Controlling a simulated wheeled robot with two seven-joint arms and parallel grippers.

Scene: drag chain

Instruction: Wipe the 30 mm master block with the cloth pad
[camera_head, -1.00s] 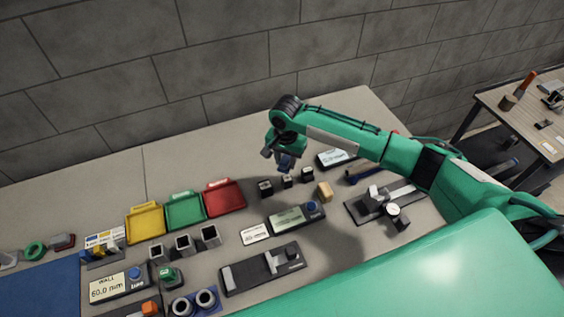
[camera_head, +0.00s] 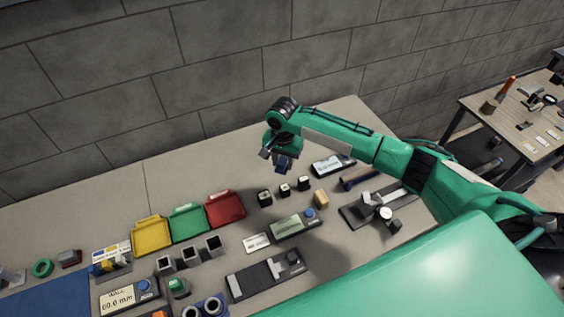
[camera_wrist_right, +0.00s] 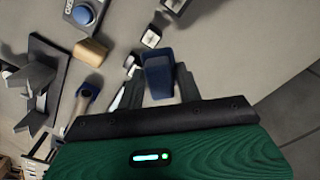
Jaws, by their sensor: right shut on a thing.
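My right gripper (camera_head: 283,165) is shut on the blue cloth pad and holds it in the air. The pad shows in the right wrist view (camera_wrist_right: 158,76) between the fingers. Three small dark blocks with pale tops stand in a row on the table in the head view: a left one (camera_head: 264,199), a middle one (camera_head: 285,191) and a right one (camera_head: 304,184). Their marks are too small to read, so I cannot tell which is 30 mm. The pad is apart from them. One block (camera_wrist_right: 151,38) shows just past the pad in the wrist view. My left gripper is not in view.
A blue-handled tool (camera_head: 358,180) and a dial gauge stand (camera_head: 378,208) lie farther right. A red tray (camera_head: 226,209) is on the left. The table behind the row is clear.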

